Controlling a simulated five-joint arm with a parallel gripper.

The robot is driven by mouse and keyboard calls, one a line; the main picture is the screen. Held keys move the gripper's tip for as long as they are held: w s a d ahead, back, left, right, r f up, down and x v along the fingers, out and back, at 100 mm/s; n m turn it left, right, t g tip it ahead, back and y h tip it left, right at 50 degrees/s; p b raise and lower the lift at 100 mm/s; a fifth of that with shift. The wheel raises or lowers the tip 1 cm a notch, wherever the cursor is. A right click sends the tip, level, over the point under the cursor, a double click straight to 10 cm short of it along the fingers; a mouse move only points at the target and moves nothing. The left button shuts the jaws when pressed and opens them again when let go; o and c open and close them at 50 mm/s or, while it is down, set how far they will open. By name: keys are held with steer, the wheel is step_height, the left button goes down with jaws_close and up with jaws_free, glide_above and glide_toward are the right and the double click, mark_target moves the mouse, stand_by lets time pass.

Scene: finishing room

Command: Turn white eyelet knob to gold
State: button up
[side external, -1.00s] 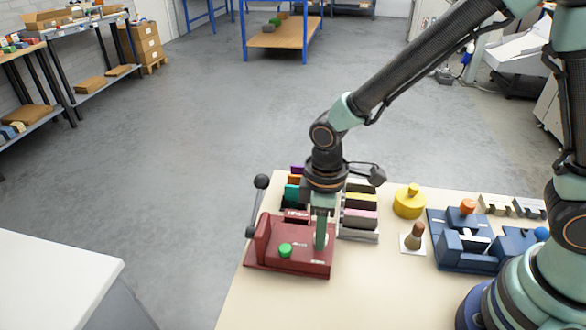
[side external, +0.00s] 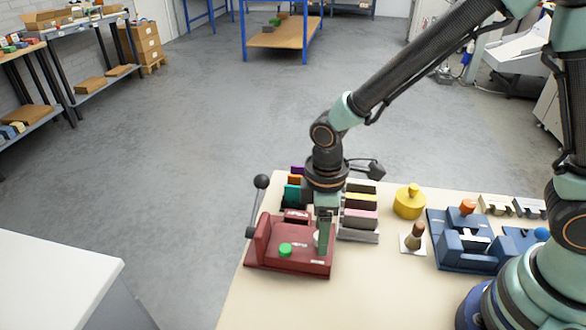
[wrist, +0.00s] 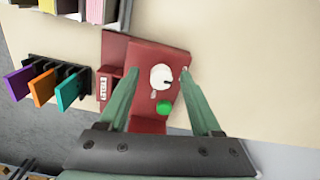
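The red eyelet machine (side external: 290,262) stands at the near left corner of the table, with a lever on its left side. Its white round knob (wrist: 161,77) shows in the wrist view with a dark mark on its right side. In the side view the white knob (side external: 317,239) is partly hidden by my fingers. A green button (wrist: 164,107) sits beside the knob; it also shows in the side view (side external: 285,249). My gripper (wrist: 160,72) is open, pointing down, with one finger on either side of the knob and gaps to both. Lettering around the knob is too small to read.
Racks of coloured blocks (side external: 360,215) stand behind the machine. A yellow weight-like object (side external: 409,202), a brown-topped stamp (side external: 415,237) and a blue machine (side external: 470,242) are to the right. The table front (side external: 300,305) is clear.

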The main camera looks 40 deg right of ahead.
steer(key=shift+a, duration=0.1)
step_height(320, 180, up, 12)
stand_by(0.7)
steer(key=shift+r, duration=0.1)
steer(key=s+d+r+m+t, duration=0.2)
steer(key=d+m, duration=0.3)
steer(key=d, duration=0.3)
steer(key=s+d+r+m+t, duration=0.2)
steer(key=d+r+m, duration=0.3)
steer(key=d, duration=0.3)
steer(key=shift+m+t, duration=0.5)
steer(key=shift+t, duration=0.3)
